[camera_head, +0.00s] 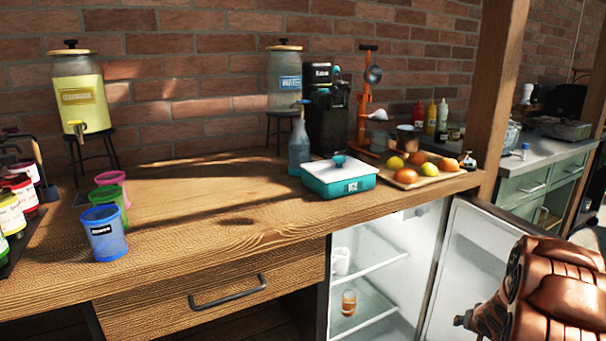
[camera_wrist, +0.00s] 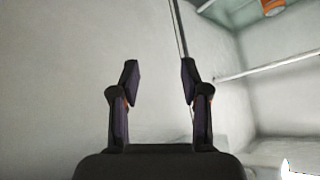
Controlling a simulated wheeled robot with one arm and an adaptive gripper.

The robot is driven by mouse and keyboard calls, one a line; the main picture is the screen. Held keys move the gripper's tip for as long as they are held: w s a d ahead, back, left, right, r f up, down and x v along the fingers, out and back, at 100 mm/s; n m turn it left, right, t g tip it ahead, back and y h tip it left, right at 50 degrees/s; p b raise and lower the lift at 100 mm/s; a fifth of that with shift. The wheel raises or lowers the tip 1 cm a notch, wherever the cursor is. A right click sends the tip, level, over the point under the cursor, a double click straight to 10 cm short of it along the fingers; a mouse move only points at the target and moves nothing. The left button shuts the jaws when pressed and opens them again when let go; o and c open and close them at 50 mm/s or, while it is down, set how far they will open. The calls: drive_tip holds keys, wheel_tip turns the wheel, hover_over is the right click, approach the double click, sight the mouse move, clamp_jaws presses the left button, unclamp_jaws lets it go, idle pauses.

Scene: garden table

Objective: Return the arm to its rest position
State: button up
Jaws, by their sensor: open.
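My gripper (camera_wrist: 160,82) is open in the wrist view, with nothing between its two dark fingers. Pale walls fill the view behind it, with a shelf edge (camera_wrist: 270,66) to its right. My copper-coloured arm shows at the lower right of the head view, beside the open fridge door (camera_head: 470,255). I cannot make out the fingers clearly there.
The open fridge (camera_head: 375,265) under the counter (camera_head: 215,215) holds a white cup (camera_head: 341,262) and an amber glass (camera_head: 348,303) on its shelves. A teal ice box (camera_head: 335,183), fruit board (camera_head: 455,178) and coloured cups stand on the counter. A wooden post (camera_head: 498,90) rises behind the door.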

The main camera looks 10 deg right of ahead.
drive_tip(key=s+a+r+n+g+p, duration=0.1)
drive_tip(key=s+a+r+p, duration=0.25)
drive_tip(key=a+r, duration=0.4)
drive_tip(key=s+a+r+g+h+p, duration=0.1)
drive_tip(key=s+a+r+g+p, duration=0.25)
drive_tip(key=r, duration=0.75)
drive_tip(key=s+a+r+n+p, duration=0.1)
drive_tip(key=s+a+r+p, duration=0.2)
drive_tip(key=a+r+p, duration=0.35)
drive_tip(key=s+a+r+n+g+y+p, duration=0.2)
drive_tip(key=s+a+r+p, duration=0.3)
drive_tip(key=s+a+r, duration=0.4)
drive_tip(key=s+a+r+n+g+y+p, duration=0.2)
drive_tip(key=s+a+r+n+p, duration=0.1)
drive_tip(key=s+a+r, duration=0.7)
drive_tip(key=s+a+p, duration=0.1)
drive_tip(key=s+a, duration=0.3)
drive_tip(key=s, duration=0.1)
drive_tip(key=shift+s+a+p, duration=0.25)
drive_tip(key=shift+s+p, duration=0.1)
drive_tip(key=shift+p, duration=0.05)
